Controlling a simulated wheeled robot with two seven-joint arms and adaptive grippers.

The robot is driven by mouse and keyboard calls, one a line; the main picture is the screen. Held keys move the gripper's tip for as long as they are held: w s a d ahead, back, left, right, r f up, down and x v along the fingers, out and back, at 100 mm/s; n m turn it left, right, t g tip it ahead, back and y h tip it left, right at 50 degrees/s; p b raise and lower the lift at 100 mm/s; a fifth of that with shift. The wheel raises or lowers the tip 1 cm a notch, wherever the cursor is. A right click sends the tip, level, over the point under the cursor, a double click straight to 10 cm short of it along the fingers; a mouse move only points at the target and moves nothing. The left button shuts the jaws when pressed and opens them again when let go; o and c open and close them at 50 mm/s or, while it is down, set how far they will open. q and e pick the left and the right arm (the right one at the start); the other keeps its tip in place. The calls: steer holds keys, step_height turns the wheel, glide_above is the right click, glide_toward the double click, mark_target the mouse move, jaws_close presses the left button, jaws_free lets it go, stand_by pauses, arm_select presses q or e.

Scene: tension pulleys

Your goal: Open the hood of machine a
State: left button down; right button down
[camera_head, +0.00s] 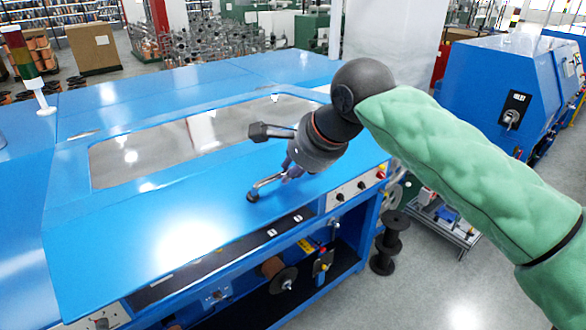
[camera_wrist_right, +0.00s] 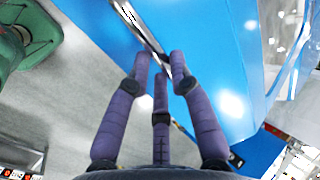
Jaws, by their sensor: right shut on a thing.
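The blue hood (camera_head: 150,235) of the machine covers its top and has a large clear window (camera_head: 190,140). It lies nearly flat; I cannot tell whether its front edge is slightly raised. A metal bar handle (camera_head: 266,183) is fixed near its front edge. My right gripper (camera_head: 289,172) is at the right end of this handle, partly hidden behind my wrist. In the right wrist view, the purple fingers (camera_wrist_right: 161,68) are closed around the shiny handle bar (camera_wrist_right: 142,27), with the blue hood surface (camera_wrist_right: 215,60) beyond. My left gripper is not in view.
Below the hood are a control panel with knobs (camera_head: 352,193) and an open bay with spools (camera_head: 284,278). Another blue machine (camera_head: 490,85) stands at the right back. A signal light (camera_head: 24,58) stands at left.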

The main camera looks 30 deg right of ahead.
steer(key=c, duration=1.1)
jaws_free()
